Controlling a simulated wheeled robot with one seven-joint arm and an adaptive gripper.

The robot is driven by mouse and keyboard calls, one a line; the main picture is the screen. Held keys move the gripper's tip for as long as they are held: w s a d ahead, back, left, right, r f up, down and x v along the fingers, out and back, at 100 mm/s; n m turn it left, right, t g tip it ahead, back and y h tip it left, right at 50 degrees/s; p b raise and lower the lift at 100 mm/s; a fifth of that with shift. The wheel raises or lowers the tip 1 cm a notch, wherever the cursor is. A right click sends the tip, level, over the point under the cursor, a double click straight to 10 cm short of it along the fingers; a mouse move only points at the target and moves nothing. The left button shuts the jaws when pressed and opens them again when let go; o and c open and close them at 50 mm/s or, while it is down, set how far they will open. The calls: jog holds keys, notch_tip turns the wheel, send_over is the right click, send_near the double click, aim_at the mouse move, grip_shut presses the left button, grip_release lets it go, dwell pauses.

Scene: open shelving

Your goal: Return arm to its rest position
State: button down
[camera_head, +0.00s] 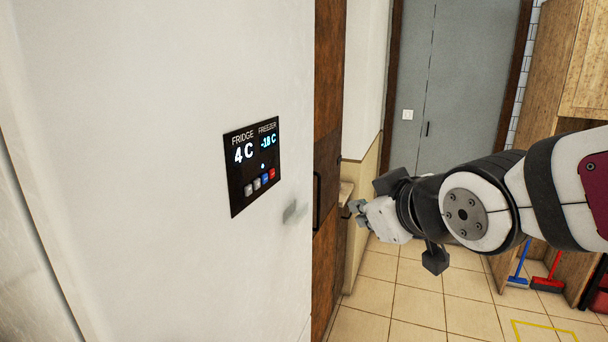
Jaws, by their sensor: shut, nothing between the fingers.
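My gripper (358,209) is in the middle right of the head view, at the end of my arm, which reaches in from the right edge. Its fingers are small here, shut and empty. They point left towards the white fridge (130,150), with a gap between them and its door. A faint grey blur on the door lies left of the fingers.
The fridge has a dark display panel (252,167). A brown wooden panel (327,180) with a dark handle stands beside it. A grey door (440,90) is behind. A wooden shelf unit (560,70), a blue brush (519,270) and a red brush (550,275) are at right. Tiled floor (400,295) is open below my arm.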

jog(key=s+d+f+m+g+h, duration=0.1)
jog(key=s+d+f+m+g, duration=0.1)
jog(key=s+d, duration=0.3)
jog(key=s+d+f+m+g+h, duration=0.2)
jog(key=s+d+f+m+g, duration=0.1)
jog(key=s, duration=1.1)
jog(key=d+m+g, duration=0.1)
jog(key=d+m, duration=0.1)
jog(key=shift+s+d+m+h, duration=0.25)
jog(key=shift+d+m+h, duration=0.05)
jog(key=shift+f, duration=0.1)
